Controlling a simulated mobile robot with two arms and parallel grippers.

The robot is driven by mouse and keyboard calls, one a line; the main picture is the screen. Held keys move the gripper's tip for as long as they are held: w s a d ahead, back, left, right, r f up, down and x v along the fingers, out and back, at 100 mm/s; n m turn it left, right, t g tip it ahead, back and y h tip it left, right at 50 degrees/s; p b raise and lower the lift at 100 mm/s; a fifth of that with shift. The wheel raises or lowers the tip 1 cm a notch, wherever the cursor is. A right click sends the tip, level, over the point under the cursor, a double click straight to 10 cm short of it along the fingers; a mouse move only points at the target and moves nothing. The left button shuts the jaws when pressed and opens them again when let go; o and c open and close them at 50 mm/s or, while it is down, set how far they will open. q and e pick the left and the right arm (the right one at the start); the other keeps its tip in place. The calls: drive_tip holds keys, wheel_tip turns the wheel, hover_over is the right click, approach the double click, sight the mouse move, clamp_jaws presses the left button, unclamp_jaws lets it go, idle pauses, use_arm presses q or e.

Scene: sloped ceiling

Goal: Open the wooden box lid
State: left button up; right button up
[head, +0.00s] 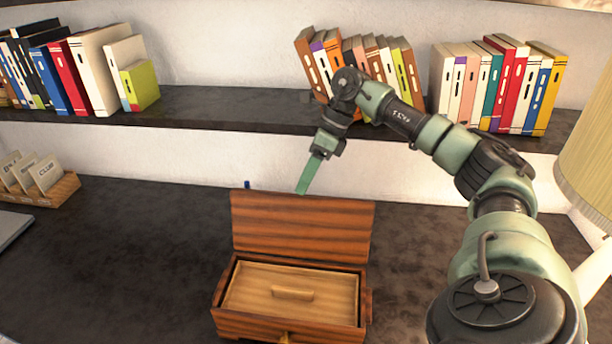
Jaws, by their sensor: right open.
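The wooden box (365,302) stands on the dark desk at the bottom middle of the head view. Its striped reddish-brown lid (302,228) is up, standing roughly upright along the back edge. Inside the box is a lighter wooden panel with a small handle (292,293). A bit of brass-coloured metal shows at the front edge. My right gripper (305,183) is above and behind the lid's top edge, its green finger pointing down. It is open and holds nothing, apart from the lid as far as I can see. My left gripper is not in view.
A dark shelf (220,108) with several books runs behind the desk, close to my right arm. A wooden card holder (55,190) stands at the left. A lamp (590,160) stands at the right. The desk (130,260) left of the box is clear.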

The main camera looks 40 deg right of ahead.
drive_tip(key=shift+s+a, duration=0.1)
clamp_jaws()
idle(1.3)
